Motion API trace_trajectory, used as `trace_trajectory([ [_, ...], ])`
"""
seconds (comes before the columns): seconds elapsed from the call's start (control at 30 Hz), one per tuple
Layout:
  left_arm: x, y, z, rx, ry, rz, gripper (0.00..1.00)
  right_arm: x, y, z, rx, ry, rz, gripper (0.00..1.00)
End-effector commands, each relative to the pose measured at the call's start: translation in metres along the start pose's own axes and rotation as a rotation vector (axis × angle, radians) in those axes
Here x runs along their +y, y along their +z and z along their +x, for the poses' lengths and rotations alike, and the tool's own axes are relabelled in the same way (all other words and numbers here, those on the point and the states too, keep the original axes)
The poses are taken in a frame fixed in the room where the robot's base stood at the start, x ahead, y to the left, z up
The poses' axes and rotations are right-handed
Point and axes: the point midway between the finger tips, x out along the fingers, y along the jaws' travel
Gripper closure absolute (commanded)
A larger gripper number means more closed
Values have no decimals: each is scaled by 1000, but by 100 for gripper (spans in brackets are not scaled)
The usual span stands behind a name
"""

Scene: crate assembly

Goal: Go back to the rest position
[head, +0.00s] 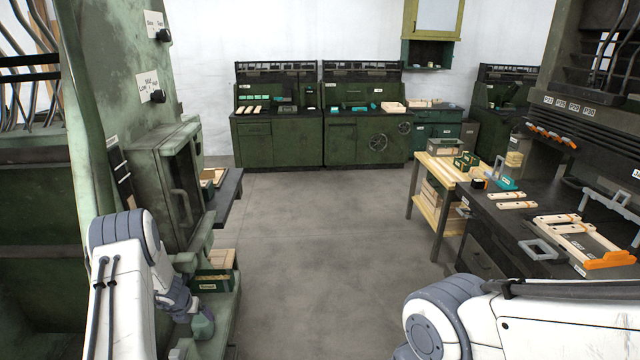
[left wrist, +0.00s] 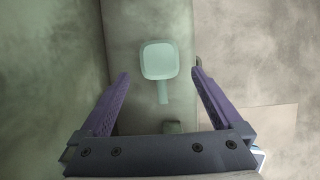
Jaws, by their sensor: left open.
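My left gripper (head: 186,303) hangs low beside the green machine at the left of the head view. In the left wrist view my left gripper (left wrist: 161,74) has its two purple fingers spread wide, with nothing held. A pale green part with a square head and a short stem (left wrist: 160,60) shows between and beyond the fingers, over a green ledge. A similar green part (head: 203,325) shows just by the gripper in the head view. I cannot tell whether the fingers touch it. My right arm enters at the bottom right, and its gripper is out of the picture.
The green machine (head: 120,60) stands close on the left, with a dark shelf (head: 226,196) jutting out. A black workbench (head: 490,225) with wooden and orange parts and a wooden table (head: 440,165) stand on the right. Green cabinets (head: 275,140) line the back. The middle floor is clear.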

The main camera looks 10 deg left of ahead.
Motion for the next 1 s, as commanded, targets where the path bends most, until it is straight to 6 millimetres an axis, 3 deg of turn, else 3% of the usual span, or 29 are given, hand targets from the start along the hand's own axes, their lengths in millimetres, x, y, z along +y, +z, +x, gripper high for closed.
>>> trace_trajectory([
  [0.17, -1, -1, 14, 2, -1, 1, 0, 0, 0, -4, 0, 0, 0, 12],
  [0.43, -1, -1, 54, 2, -2, 3, 0, -1, -1, -13, 0, 0, 0, 12],
  [0.63, -1, -3, 82, 0, -1, 1, 0, 0, 0, -6, 0, 0, 0, 12],
  [0.67, 0, 2, 70, -1, 0, 0, 0, -1, -1, -18, -1, 0, 0, 12],
  [1.0, 0, 14, 42, 0, 0, 0, 0, -1, 0, -8, 0, 0, 0, 12],
])
